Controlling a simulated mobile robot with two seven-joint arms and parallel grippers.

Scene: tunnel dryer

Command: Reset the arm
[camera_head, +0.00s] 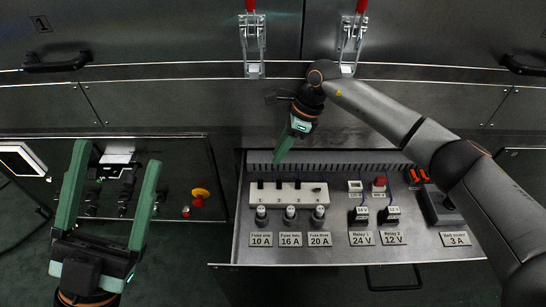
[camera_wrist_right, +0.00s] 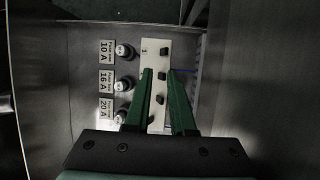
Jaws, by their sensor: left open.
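My left gripper (camera_head: 116,160) is at the lower left of the head view, its two green fingers spread wide and pointing up, with nothing between them. My right arm comes in from the right and bends at the drawer's back edge. My right gripper (camera_head: 281,154) hangs above the back of the open drawer (camera_head: 335,252), seen edge-on. Whether the tips touch the block is unclear.
Red-handled toggle clamps (camera_head: 253,40) are on the steel front above. A panel with a yellow-red knob (camera_head: 200,194) and a screen (camera_head: 22,160) stand at the left.

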